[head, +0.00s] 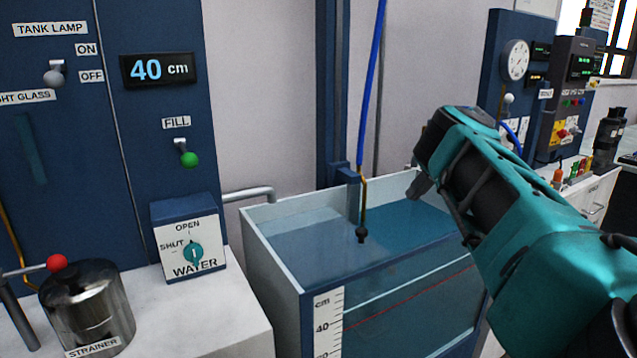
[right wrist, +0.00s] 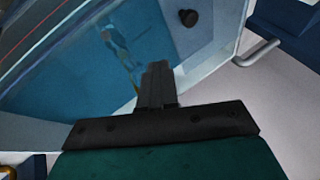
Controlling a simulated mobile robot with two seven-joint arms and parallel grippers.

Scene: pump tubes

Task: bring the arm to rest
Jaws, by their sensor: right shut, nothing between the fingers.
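My right arm, teal and black, comes in from the right in the head view. Its gripper (head: 418,186) is over the far right part of the water tank (head: 273,296), its fingers pointing down. In the right wrist view the fingers (right wrist: 157,80) are together with nothing between them, and the tank's blue water lies beyond them. The tank has a centimetre scale (head: 328,318) and a red line on its front. My left gripper is not in view.
A blue hose ends in a brass tube with a dark tip (head: 361,234) at the tank. At left are a WATER valve box (head: 175,215), a green-knobbed FILL lever (head: 189,159), a display (head: 158,69) reading 40 cm and a steel strainer (head: 90,300). Instrument panels (head: 512,75) stand at right.

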